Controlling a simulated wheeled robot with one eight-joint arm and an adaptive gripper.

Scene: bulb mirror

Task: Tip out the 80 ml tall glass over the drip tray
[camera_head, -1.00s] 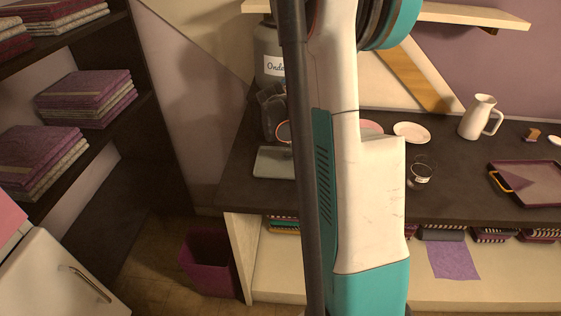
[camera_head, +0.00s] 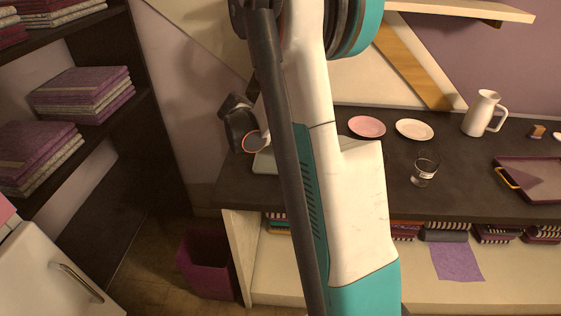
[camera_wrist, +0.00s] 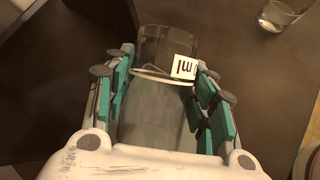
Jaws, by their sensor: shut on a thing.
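In the wrist view my gripper (camera_wrist: 165,65) is shut on a tall clear glass (camera_wrist: 152,115), with fingers on both sides. A white label ending in "ml" shows on it; the number is not readable. A pale line crosses the glass, but I cannot tell how much liquid is inside. In the head view a flat pale grey tray (camera_head: 264,163), apparently the drip tray, lies at the counter's left end, partly behind my arm. My dark wrist parts show above its left side. The held glass is hidden in the head view.
A short clear glass (camera_head: 424,172) stands on the dark counter (camera_head: 455,180) right of my arm. Behind it are a pink plate (camera_head: 367,126), a white plate (camera_head: 414,129) and a white jug (camera_head: 484,113). A purple tray (camera_head: 530,180) lies at right. A purple bin (camera_head: 207,265) stands below.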

